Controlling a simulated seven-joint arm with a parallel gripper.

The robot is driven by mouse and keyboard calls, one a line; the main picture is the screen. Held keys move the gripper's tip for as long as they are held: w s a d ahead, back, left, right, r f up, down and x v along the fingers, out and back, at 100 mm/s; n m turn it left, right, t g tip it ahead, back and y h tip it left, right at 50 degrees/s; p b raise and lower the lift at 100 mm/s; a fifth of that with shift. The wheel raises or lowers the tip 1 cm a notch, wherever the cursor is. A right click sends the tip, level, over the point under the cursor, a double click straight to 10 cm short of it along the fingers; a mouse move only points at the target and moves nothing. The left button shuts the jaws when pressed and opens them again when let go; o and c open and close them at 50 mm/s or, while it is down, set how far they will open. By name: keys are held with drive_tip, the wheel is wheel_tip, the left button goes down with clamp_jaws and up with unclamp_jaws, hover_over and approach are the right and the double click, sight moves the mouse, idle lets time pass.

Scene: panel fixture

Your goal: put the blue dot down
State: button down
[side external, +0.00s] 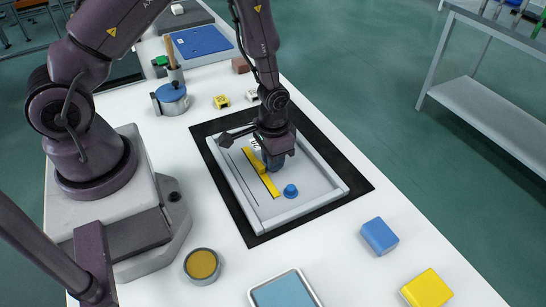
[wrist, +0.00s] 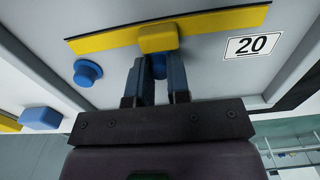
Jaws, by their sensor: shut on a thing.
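My gripper (wrist: 158,72) is low over the grey panel (side external: 243,200), its two dark fingers shut on a small blue piece, the blue dot (wrist: 158,67). Only a little of it shows between the fingers, right beside the yellow block (wrist: 158,39) on the yellow strip (wrist: 220,22). I cannot tell whether it touches the block or the panel. In the side view my gripper (side external: 275,163) hides this spot. A separate round blue knob (wrist: 88,72) stands on the panel near the strip; it also shows in the side view (side external: 291,190).
The panel has a raised pale rim (side external: 318,204) and lies on a black mat (side external: 262,238). A "20" label (wrist: 253,46) is beside the strip. A blue block (side external: 380,236), a yellow block (side external: 427,289) and a round tin (side external: 202,265) stand outside it on the white table.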

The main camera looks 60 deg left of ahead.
drive_tip(key=c, duration=1.1)
unclamp_jaws()
drive_tip(key=shift+f, duration=0.1)
wheel_tip(320, 180, up, 24)
drive_tip(key=s+t, duration=0.2)
drive_tip(key=s, duration=0.1)
drive_tip(key=s+r+t, duration=0.1)
drive_tip(key=s+r, duration=0.2)
drive_tip(key=s+r+t, duration=0.1)
drive_tip(key=s+r, duration=0.2)
drive_tip(key=s+d+r+t, duration=0.1)
drive_tip(key=s+r, duration=0.3)
drive_tip(key=shift+t, duration=0.3)
